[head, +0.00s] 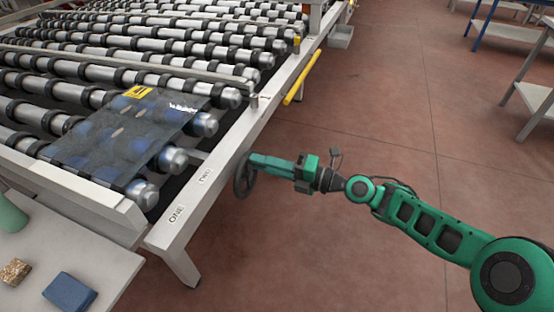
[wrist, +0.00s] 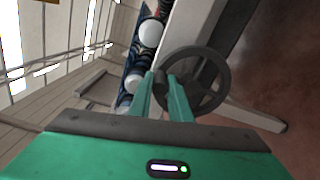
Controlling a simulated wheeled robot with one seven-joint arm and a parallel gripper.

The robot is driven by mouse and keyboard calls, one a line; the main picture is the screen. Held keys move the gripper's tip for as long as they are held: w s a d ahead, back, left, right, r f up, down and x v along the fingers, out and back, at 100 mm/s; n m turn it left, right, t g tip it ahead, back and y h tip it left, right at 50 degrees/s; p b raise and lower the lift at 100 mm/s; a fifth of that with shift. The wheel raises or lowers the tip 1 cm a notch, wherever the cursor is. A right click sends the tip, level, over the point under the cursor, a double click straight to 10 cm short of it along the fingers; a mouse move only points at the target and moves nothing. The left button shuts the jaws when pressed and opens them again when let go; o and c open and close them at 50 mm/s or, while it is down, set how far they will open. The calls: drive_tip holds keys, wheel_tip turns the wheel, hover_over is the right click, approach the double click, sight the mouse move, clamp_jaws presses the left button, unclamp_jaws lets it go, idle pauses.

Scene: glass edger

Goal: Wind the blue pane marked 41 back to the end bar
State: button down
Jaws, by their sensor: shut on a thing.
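The blue see-through pane (head: 110,135) lies flat on the rollers at the near end of the conveyor, with a yellow label (head: 137,91) at its far edge; the label's number is too small to read surely. A dark handwheel (head: 241,176) stands on the frame's right side, near the word TWO. My gripper (head: 252,160) is shut at the wheel's rim. In the wrist view its fingers (wrist: 168,82) meet at the near side of the handwheel (wrist: 222,72); the gripped part is hidden.
A side rail (head: 215,160) reads ONE and TWO. A thin bar (head: 130,65) crosses above the rollers beyond the pane. A yellow handrail (head: 301,77) runs along the frame. A table (head: 60,245) at lower left holds a blue block (head: 69,291).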

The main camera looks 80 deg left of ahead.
drive_tip(key=shift+w, duration=0.25)
drive_tip(key=c, duration=1.6)
unclamp_jaws()
drive_tip(key=shift+c, duration=0.2)
drive_tip(key=shift+s, duration=0.1)
drive_tip(key=shift+d, duration=0.1)
drive_tip(key=v, duration=1.1)
drive_tip(key=shift+f, duration=0.1)
